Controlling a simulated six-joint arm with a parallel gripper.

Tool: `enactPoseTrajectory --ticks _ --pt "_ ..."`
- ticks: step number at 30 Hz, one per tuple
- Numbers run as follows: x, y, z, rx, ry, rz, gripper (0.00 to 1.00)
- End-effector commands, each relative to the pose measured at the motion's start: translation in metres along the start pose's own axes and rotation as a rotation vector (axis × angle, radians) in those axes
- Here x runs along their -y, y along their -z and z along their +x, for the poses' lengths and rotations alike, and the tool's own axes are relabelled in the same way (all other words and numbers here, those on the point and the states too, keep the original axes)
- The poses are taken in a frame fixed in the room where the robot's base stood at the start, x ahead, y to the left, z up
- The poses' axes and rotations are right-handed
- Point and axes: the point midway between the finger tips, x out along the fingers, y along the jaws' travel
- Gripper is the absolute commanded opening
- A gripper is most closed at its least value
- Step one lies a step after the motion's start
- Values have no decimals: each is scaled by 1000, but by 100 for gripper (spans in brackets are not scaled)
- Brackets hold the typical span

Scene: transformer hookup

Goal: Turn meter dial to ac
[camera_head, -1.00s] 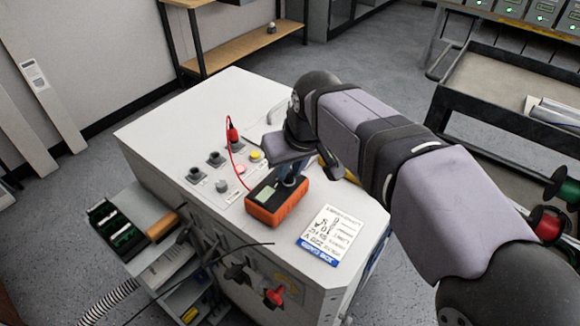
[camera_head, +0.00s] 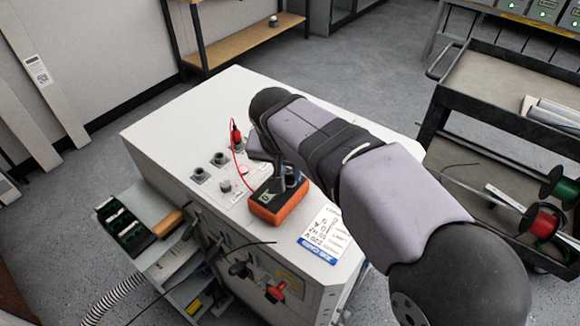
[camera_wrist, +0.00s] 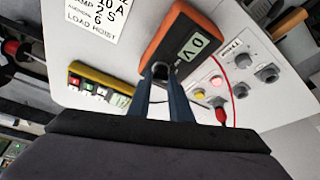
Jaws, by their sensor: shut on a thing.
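The orange meter (camera_head: 280,207) lies on top of the white cabinet. In the wrist view the meter (camera_wrist: 152,45) shows a light display (camera_wrist: 191,47) that seems to read 0 V. Its dark dial (camera_wrist: 160,71) is below the display in that view. My gripper (camera_wrist: 162,82) has its two fingers on either side of the dial, shut on it. In the head view my gripper (camera_head: 291,180) comes down onto the meter, and my arm partly hides it. The dial's mark and setting cannot be read.
A red lead with a red plug (camera_head: 236,133) runs beside the meter. Several dark knobs (camera_head: 220,159) stand to the left on the white cabinet (camera_head: 175,118). A printed card (camera_head: 326,236) lies to the right. A black cart (camera_head: 470,110) stands further right.

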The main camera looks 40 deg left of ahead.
Motion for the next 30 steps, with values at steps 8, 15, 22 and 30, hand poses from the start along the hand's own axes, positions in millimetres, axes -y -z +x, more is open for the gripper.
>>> enactPoseTrajectory --ticks 8,15,22,30 --pt "1 0 0 0 -20 49 0" --pt "1 0 0 0 -21 52 0" --pt "1 0 0 0 -21 52 38" --pt "1 0 -1 0 -21 52 38"
